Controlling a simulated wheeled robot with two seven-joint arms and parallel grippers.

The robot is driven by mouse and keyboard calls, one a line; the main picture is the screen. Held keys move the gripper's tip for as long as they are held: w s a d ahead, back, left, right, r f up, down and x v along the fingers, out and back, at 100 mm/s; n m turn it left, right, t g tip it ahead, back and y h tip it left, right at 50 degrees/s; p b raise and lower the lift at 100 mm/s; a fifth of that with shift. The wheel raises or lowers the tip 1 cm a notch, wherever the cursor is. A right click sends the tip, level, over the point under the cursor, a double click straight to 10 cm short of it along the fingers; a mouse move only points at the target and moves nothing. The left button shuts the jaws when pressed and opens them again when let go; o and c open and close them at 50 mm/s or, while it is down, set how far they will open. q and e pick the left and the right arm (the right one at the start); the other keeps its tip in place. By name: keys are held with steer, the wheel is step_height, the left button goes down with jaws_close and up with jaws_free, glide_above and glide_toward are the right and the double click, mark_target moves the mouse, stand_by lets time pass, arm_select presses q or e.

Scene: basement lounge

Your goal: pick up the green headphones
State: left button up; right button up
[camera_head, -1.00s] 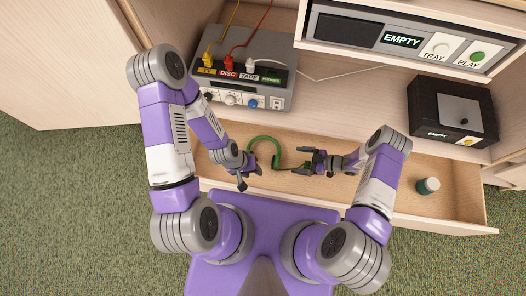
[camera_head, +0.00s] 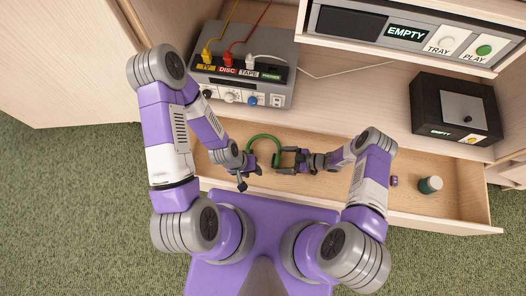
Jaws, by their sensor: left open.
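The green headphones (camera_head: 263,138) lie in the open drawer, their curved band showing between my two grippers. My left gripper (camera_head: 246,174) is open at the left end of the band, its fingers beside or over the left earpiece, which is mostly hidden. My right gripper (camera_head: 281,161) is at the right end of the band. Its two fingers look apart, on either side of the right end of the headphones. I cannot tell whether they touch it.
The open drawer (camera_head: 458,218) also holds a green-and-white bottle (camera_head: 430,185) and a small purple item (camera_head: 394,181). Above it are a grey box (camera_head: 278,50) with coloured plugs, a black box (camera_head: 455,108) and a player panel (camera_head: 350,30).

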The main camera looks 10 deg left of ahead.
steer(key=c, duration=1.2)
steer(key=shift+c, duration=0.2)
